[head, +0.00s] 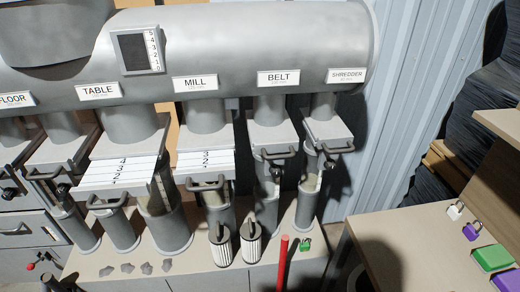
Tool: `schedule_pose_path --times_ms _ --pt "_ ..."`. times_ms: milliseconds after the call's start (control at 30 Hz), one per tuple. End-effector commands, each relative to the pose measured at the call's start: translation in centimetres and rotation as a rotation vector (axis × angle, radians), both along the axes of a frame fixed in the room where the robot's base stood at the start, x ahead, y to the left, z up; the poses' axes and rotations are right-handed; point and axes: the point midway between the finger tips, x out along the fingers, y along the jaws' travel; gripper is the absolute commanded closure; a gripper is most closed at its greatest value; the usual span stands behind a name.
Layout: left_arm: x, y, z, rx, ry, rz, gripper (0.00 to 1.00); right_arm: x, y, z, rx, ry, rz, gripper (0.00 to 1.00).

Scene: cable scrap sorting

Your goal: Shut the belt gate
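The belt gate (271,137) is a grey slide housing on the pipe under the BELT label (278,78). Its dark handle (280,154) sits close against the front edge, and no white numbered plate shows there. A dark knob (277,171) hangs below the handle. By contrast, the mill gate's white numbered plate (205,161) and the table gate's plate (120,174) stick out toward me. Neither of my grippers is in view.
The shredder gate (327,131) is right beside the belt gate. Below stand two striped cylinders (250,247), a red rod (282,264) and a green padlock (305,245) on the ledge. A bench at right holds a white padlock (456,210) and a purple padlock (472,232).

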Motion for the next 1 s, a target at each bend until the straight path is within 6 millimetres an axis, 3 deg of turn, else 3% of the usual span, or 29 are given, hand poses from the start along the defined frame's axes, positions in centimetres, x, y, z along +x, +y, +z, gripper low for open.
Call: schedule_pose_path --times_ms 200,1000 --pt "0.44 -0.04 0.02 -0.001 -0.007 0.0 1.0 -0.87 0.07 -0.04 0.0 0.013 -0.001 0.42" --pt "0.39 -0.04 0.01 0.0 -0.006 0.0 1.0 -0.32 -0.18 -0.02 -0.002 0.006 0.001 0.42"
